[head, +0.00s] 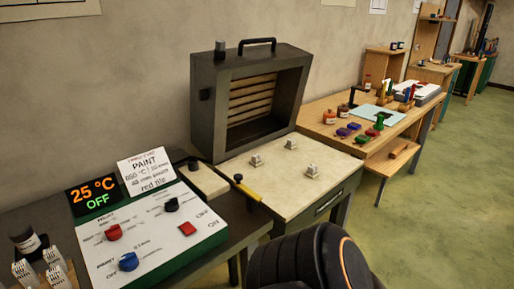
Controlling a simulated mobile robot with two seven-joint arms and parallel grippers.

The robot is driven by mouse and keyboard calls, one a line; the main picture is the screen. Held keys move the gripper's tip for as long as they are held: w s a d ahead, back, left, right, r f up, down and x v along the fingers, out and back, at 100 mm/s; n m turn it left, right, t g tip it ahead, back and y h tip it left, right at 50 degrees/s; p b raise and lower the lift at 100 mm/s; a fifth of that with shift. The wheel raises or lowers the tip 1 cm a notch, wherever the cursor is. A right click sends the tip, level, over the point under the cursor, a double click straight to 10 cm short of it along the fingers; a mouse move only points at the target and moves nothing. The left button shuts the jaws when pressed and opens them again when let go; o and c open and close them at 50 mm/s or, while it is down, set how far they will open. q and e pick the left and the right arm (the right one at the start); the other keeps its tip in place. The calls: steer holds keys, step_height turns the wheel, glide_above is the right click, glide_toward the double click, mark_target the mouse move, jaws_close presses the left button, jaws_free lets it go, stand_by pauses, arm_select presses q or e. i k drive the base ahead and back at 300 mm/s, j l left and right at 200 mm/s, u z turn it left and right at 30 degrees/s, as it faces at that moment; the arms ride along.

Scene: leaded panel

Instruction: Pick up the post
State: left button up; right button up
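Three small pale post-like pieces stand on the cream slab in front of the open kiln (216,107): one at the left (256,160), one at the back (291,144) and one at the right (311,170). I cannot tell which of these is the post meant. A black rounded part with an orange ring, likely my own arm, shows at the bottom centre.
A control panel (150,250) with knobs and a "25 °C OFF" display (93,195) stands at left. A yellow-handled tool (247,190) lies beside the cream slab (275,178). A wooden bench (310,115) with coloured blocks stands right; green floor is open beyond.

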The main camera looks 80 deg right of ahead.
mark_target(313, 169)
steer(key=z, duration=2.9)
steer(key=i+l+u, duration=0.65)
steer(key=l, duration=0.15)
steer(key=k, duration=0.05)
